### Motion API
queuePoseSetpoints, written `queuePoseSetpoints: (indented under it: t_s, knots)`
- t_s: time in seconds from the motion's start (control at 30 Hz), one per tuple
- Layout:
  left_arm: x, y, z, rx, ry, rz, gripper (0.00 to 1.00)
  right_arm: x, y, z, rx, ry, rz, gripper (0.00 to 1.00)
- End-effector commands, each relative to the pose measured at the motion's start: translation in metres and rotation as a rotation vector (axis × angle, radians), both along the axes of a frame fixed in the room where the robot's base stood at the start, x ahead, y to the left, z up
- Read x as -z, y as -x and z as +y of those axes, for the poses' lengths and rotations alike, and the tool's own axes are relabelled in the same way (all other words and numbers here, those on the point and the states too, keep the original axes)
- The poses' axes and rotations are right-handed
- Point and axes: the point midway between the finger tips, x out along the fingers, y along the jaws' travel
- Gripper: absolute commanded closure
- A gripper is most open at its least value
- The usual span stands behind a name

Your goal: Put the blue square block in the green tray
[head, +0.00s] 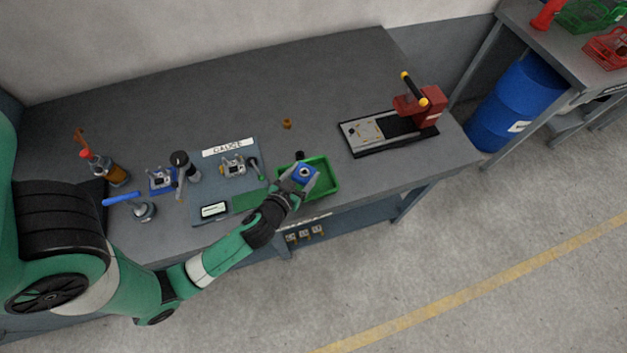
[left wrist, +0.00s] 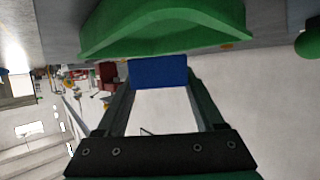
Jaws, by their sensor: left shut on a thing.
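The blue square block (head: 304,174) is held between the fingertips of my left gripper (head: 300,174), over the green tray (head: 325,192) in the head view. In the left wrist view the blue block (left wrist: 158,71) sits between the two fingers of my left gripper (left wrist: 160,85). The green tray (left wrist: 150,38) shows close beyond the block there. I cannot tell whether the block touches the tray. Part of the tray is hidden behind my gripper and the block. My right gripper is not in view.
A gauge board (head: 222,186) with fixtures lies left of the tray. A red press on a black base (head: 385,138) stands to the right. A small copper-coloured piece (head: 287,124) lies behind the tray. Bottles and tools stand at the left. The table's back middle is clear.

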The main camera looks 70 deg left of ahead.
Motion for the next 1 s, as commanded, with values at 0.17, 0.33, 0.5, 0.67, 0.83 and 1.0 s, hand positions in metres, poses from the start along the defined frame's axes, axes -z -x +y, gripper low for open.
queuePoseSetpoints:
  t_s: [0.17, 0.33, 0.5, 0.67, 0.83, 1.0]
  knots:
    - [0.020, -0.001, 0.002, -0.006, -0.001, 0.000, 1.00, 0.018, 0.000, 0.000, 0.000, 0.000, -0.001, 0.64]
    - [0.042, 0.002, 0.005, -0.014, -0.002, -0.001, 1.00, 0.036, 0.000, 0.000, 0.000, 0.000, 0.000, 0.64]
    - [0.038, 0.002, 0.005, -0.014, -0.002, -0.001, 1.00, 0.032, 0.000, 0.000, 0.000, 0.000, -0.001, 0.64]
    - [0.042, 0.002, 0.005, -0.014, -0.001, -0.002, 1.00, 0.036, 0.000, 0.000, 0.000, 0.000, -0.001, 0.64]
    - [0.042, 0.002, 0.004, -0.014, 0.000, 0.000, 0.18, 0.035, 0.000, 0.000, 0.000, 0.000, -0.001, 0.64]
    - [0.042, 0.003, 0.004, -0.014, 0.000, 0.001, 0.18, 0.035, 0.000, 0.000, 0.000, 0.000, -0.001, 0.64]
